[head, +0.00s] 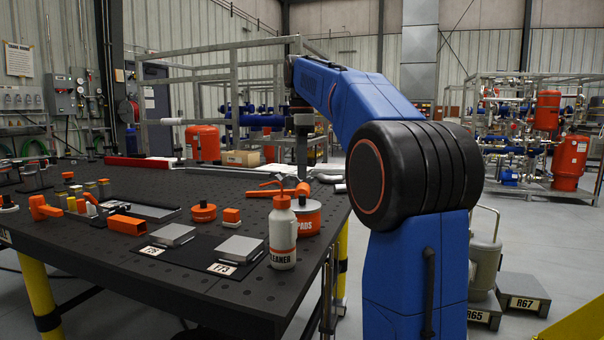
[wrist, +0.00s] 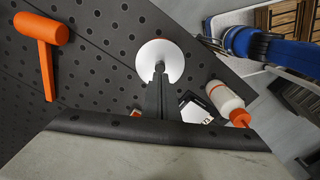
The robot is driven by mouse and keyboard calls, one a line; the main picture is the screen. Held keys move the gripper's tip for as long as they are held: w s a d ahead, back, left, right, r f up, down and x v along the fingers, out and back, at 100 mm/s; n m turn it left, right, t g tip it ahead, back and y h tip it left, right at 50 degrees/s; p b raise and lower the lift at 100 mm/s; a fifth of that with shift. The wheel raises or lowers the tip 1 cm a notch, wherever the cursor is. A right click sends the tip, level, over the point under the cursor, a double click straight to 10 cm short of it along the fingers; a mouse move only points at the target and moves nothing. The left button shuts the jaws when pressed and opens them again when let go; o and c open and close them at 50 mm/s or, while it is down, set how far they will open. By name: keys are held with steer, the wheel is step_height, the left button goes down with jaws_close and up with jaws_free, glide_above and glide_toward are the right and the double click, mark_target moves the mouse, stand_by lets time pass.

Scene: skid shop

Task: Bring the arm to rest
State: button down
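My blue arm with black joints reaches over the dark perforated table (head: 185,280). My gripper (head: 302,172) hangs downward above the table's right part. In the wrist view, the fingers of my gripper (wrist: 160,70) lie together as one narrow dark shape, with nothing seen between them. A round white top (wrist: 150,50) shows behind the fingertips. In the head view, the orange and white PADS can (head: 308,222) stands below my gripper, behind the white CLEANER bottle (head: 283,235). The bottle also shows in the wrist view (wrist: 224,97), right of the fingers.
An orange mallet (head: 278,190) lies on the table near the can; it also shows in the wrist view (wrist: 45,50). Two labelled plates (head: 239,249) with grey blocks sit near the front edge. Several orange parts lie at left.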

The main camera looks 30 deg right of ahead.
steer(key=shift+r, duration=1.15)
